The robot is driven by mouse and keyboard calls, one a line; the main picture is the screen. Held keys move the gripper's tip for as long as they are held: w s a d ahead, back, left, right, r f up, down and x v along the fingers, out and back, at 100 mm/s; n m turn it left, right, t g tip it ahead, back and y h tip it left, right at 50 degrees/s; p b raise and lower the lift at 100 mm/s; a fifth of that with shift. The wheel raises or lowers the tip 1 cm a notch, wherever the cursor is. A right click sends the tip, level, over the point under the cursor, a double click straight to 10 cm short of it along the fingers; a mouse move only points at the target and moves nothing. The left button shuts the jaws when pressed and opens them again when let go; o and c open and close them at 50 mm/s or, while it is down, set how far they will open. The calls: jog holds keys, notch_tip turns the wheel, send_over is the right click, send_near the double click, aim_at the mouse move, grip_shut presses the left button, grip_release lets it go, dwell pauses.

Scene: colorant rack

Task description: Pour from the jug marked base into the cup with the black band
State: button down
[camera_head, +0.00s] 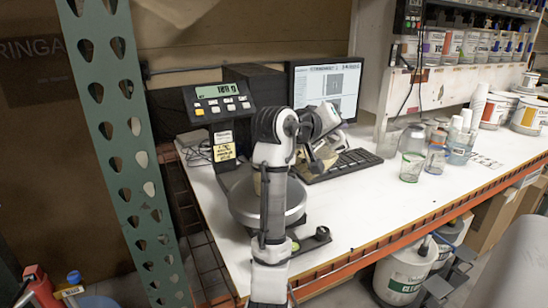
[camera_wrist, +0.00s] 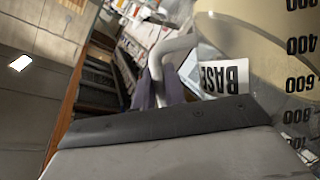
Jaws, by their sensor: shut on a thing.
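My gripper (camera_wrist: 165,88) is shut on the grey handle of the jug marked base (camera_wrist: 228,78). The jug is clear, with black volume marks, and cream-coloured content shows through its wall. In the head view the jug (camera_head: 326,158) is held up and tilted, just right of my arm and in front of the keyboard; my gripper partly covers it.
The scale display (camera_head: 218,101) is lit, its digits hard to read. A monitor (camera_head: 328,84) and keyboard (camera_head: 345,165) stand behind. A green-banded cup (camera_head: 411,168) and several other cups stand at right. A perforated green post (camera_head: 120,130) rises at left. The front right tabletop is clear.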

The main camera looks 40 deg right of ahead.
jog(key=shift+a+r, duration=0.15)
jog(key=shift+w, duration=0.25)
jog(key=shift+s+r, duration=0.15)
jog(key=shift+w, duration=0.25)
jog(key=shift+s, duration=0.15)
jog(key=shift+w, duration=0.2)
jog(key=shift+s+r+n, duration=0.1)
jog(key=shift+s+n, duration=0.05)
jog(key=shift+n, duration=0.15)
